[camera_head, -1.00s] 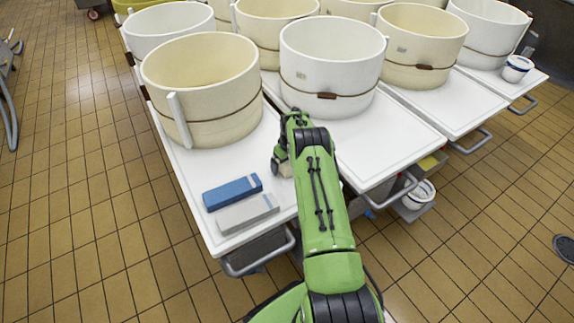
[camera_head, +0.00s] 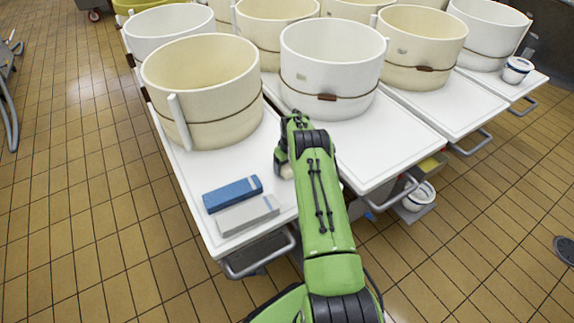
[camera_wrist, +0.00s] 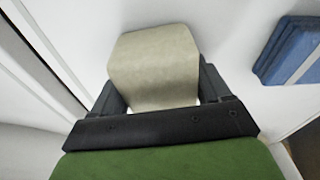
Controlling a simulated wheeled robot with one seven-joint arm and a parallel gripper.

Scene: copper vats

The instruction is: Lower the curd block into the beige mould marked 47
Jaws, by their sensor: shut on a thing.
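The curd block (camera_wrist: 155,62) is a pale beige block held between the two dark fingers of my gripper (camera_wrist: 160,92) in the wrist view. In the head view my gripper (camera_head: 282,158) is over the near tray, right of the blue and grey blocks, and mostly hidden by my green arm. Only a small pale bit of the curd block (camera_head: 287,172) shows there. A large beige round mould (camera_head: 203,125) stands left of and behind my gripper. Another beige mould (camera_head: 420,72) stands at the right. I cannot read a 47 on any mould.
A blue block (camera_head: 232,193) and a grey block (camera_head: 247,214) lie on the white tray (camera_head: 180,170) in front. A white mould (camera_head: 330,65) stands just behind my gripper. More moulds crowd the back. Metal handles stick out from the trays' near edges.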

